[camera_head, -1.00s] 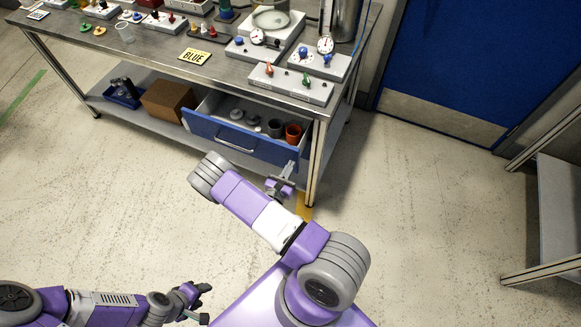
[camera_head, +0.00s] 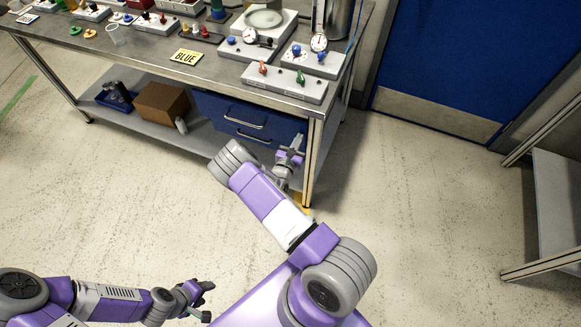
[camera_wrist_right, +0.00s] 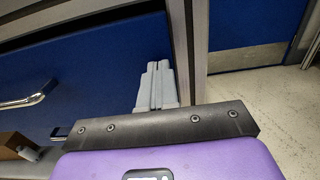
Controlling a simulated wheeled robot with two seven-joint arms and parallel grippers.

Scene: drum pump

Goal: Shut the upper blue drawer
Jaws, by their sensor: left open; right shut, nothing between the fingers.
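The upper blue drawer (camera_head: 224,107) is under the steel workbench, and its front looks flush with the blue unit. Its bar handle shows in the head view (camera_head: 245,119) and at the left of the wrist view (camera_wrist_right: 27,97). The lower blue drawer (camera_head: 225,127) is below it and also looks shut. My right gripper (camera_head: 299,140) is shut and empty, at the right end of the drawer front; in the wrist view its fingers (camera_wrist_right: 158,68) point at the blue front. I cannot tell whether they touch it. My left gripper (camera_head: 208,301) is open and empty over the floor, away from the bench.
The bench leg (camera_head: 314,165) stands just right of my right gripper. A brown box (camera_head: 161,103), a small grey bottle (camera_head: 181,125) and a blue tray (camera_head: 117,101) are on the lower shelf. The floor in front is clear.

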